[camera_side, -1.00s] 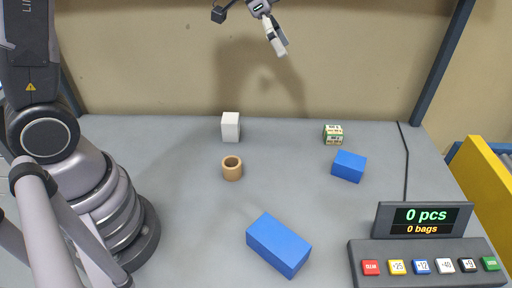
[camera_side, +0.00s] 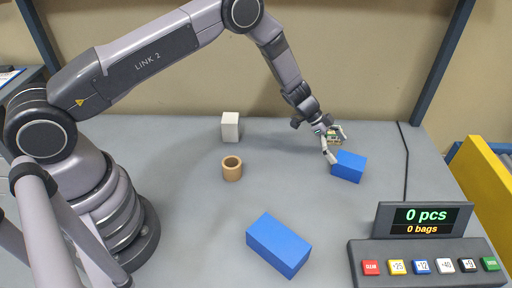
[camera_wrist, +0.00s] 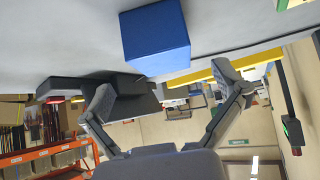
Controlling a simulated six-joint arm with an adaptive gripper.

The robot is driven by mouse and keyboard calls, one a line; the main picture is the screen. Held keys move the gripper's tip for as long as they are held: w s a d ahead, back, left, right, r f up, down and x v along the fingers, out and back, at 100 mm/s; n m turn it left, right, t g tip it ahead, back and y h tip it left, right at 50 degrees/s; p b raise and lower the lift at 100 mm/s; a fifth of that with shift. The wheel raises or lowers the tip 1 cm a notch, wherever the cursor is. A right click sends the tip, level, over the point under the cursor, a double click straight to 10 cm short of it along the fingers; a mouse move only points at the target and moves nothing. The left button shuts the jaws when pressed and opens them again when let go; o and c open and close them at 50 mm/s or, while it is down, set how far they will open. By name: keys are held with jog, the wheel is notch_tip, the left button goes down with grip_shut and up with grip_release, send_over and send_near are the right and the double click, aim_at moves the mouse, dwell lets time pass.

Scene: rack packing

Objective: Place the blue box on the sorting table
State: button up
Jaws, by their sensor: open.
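A smaller blue box (camera_side: 349,167) lies at the right of the grey sorting table (camera_side: 190,215). A larger, longer blue box (camera_side: 278,245) lies near the front middle of the table. My gripper (camera_side: 337,146) is open and empty, low over the table at the left and far side of the smaller blue box. In the side view its near finger is close to that box's left edge; I cannot tell if they touch. In the wrist view a blue box (camera_wrist: 155,40) shows ahead of the two spread fingers (camera_wrist: 170,85), apart from them.
A counter console (camera_side: 425,250) sits front right, with a cable behind. The table's middle is clear.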

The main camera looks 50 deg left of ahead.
aim_at(354, 167)
jog(key=x, duration=0.7)
jog(key=shift+w+d+r, duration=0.1)
jog(key=shift+w+d, duration=0.05)
jog(key=shift+d, duration=0.15)
jog(key=c, duration=1.3)
jog(key=shift+o, duration=0.2)
